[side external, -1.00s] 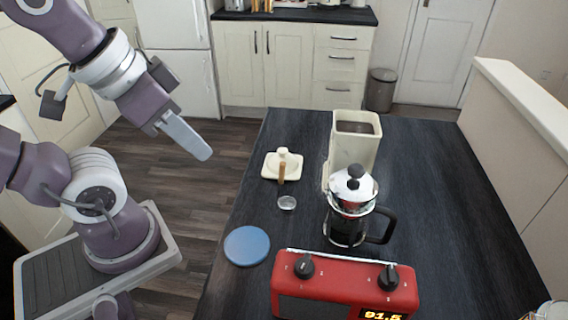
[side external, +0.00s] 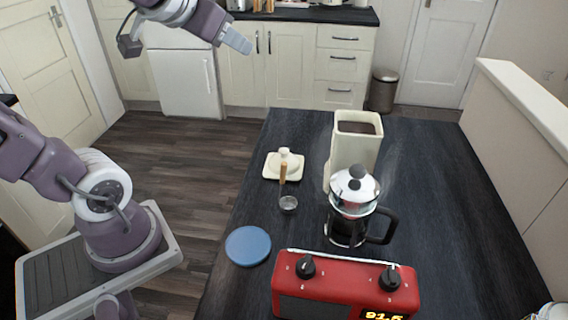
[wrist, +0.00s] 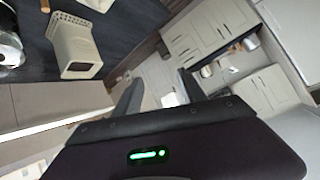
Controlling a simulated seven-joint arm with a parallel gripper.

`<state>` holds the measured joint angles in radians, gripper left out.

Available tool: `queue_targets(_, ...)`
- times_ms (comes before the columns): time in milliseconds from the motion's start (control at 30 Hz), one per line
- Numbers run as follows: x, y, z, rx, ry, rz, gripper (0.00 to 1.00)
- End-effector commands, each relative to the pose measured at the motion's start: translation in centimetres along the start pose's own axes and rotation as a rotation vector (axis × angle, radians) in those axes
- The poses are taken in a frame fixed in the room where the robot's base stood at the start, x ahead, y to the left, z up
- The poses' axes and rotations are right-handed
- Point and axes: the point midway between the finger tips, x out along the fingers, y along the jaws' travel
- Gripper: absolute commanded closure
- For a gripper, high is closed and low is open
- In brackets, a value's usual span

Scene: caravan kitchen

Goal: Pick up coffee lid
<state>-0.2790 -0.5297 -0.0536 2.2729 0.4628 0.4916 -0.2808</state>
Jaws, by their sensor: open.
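The coffee lid, a cream square lid with a round knob (side external: 284,164), lies on the dark countertop, left of the open cream canister (side external: 356,148). A scoop (side external: 287,203) with a wooden handle lies in front of the lid, its handle reaching the lid's front edge in the side view. My gripper (side external: 238,40) is high up at the back left, well away from the lid, and is open and empty. In the wrist view its two fingers (wrist: 158,92) stand apart. The canister also shows in the wrist view (wrist: 72,45). I cannot make out the lid clearly there.
A French press (side external: 348,215) stands in front of the canister. The right side of the countertop (side external: 445,210) is clear.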

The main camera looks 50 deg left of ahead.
Motion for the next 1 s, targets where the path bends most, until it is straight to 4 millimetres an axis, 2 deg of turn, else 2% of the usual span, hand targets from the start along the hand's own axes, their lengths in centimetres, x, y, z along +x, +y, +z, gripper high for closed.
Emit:
queue_targets(100, 3.7, -2.3, -4.2, 0.042, 0.167, -0.053, 0.52)
queue_targets(200, 6.6, -2.6, -6.8, 0.105, 0.302, 0.005, 0.52)
queue_targets(267, 8.0, -1.9, -7.3, 0.139, 0.358, 0.089, 0.52)
queue_targets(367, 9.5, -0.2, -6.5, 0.167, 0.402, 0.275, 0.52)
queue_targets(467, 9.7, 1.5, -4.3, 0.158, 0.395, 0.485, 0.52)
queue_targets(600, 8.4, 3.5, 0.0, 0.095, 0.336, 0.772, 0.52)
queue_targets(1000, 17.6, 8.0, 12.8, 0.098, 0.338, 0.761, 0.52)
